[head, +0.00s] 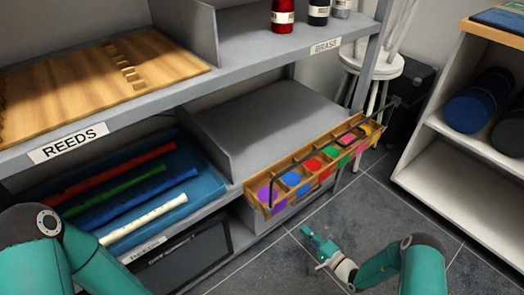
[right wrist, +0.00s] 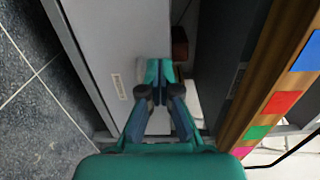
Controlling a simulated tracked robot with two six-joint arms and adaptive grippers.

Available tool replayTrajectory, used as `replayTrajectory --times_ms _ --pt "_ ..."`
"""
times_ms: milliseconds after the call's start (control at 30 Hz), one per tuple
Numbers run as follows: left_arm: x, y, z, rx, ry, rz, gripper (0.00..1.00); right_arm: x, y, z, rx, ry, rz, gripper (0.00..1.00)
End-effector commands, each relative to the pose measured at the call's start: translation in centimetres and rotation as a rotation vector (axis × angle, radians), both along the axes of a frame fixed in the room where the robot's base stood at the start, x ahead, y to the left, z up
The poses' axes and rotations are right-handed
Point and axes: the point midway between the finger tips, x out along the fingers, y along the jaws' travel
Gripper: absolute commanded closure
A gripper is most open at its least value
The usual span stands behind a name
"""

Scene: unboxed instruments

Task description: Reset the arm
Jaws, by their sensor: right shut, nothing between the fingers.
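My right gripper (head: 319,246) hangs over the dark tiled floor in the head view, in front of the shelf unit and below the wooden carrier. Its arm comes in from the lower right. In the right wrist view the right gripper (right wrist: 159,72) is shut, with its fingertips together and nothing between them. My left arm comes in at the lower left of the head view, but its gripper is out of the picture.
A wooden carrier (head: 257,200) with coloured compartments and a dark handle sits at the shelf edge. A blue tray (head: 205,184) holds several recorders. A white stool (head: 385,66) stands behind. A white shelf (head: 452,165) with dark rolls is at right. Floor between is clear.

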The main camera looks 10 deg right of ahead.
Motion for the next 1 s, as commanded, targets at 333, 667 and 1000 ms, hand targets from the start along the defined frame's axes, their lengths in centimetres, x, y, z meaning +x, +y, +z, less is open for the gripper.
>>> replayTrajectory --times_ms 333,667,1000 --pt "0.0 0.0 0.0 0.0 0.0 0.0 1.0 -9.7 12.2 -0.5 0.028 0.447 0.561 1.0" --pt "0.0 0.0 0.0 0.0 0.0 0.0 1.0 -26.9 11.8 -1.3 -0.616 0.993 0.976 1.0" --pt "0.0 0.0 0.0 0.0 0.0 0.0 1.0 -25.4 10.0 1.7 -1.014 0.789 0.812 1.0"
